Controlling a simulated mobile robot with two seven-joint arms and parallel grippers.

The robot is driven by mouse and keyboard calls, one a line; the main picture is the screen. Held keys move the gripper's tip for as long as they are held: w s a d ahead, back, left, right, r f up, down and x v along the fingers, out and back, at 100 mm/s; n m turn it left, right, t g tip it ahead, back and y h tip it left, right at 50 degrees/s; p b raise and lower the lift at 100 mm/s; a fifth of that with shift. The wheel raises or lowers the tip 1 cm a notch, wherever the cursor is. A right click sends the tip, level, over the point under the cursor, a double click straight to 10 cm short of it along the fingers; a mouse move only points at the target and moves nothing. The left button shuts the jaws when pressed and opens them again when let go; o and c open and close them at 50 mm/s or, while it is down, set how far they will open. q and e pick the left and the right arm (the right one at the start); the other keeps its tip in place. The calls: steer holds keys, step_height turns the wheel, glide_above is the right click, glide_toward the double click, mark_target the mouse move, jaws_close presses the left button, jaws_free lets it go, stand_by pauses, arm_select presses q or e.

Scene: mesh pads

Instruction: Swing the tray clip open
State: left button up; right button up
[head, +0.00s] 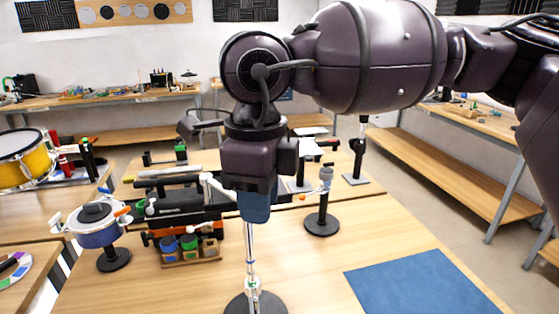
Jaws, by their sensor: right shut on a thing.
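My right gripper (255,208) comes down from the right arm and points straight down in the middle of the head view. It is shut on a part that its own body mostly hides. A slim silver stand (250,250) with a round dark foot rises directly below it. I cannot pick out the tray clip clearly, as the gripper covers the top of this stand. A white rod with a rounded end (205,178) shows just left of the gripper. My left gripper is not in view.
A blue mat (420,284) lies on the wooden table at right. A grey-topped stand (322,200) is right of the gripper. Left are a blue-and-white round pot on a stand (98,236) and a rack of small cups (190,250). A yellow drum (22,170) is far left.

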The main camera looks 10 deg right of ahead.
steer(key=shift+o, duration=0.2)
steer(key=shift+s+a+b, duration=0.15)
steer(key=shift+s+a, duration=0.25)
steer(key=shift+a, duration=0.35)
steer(key=shift+s+a+b, duration=0.15)
steer(key=shift+s+a, duration=0.2)
steer(key=shift+a, duration=0.4)
steer(key=o, duration=1)
steer(key=shift+a, duration=0.1)
steer(key=shift+c, duration=0.2)
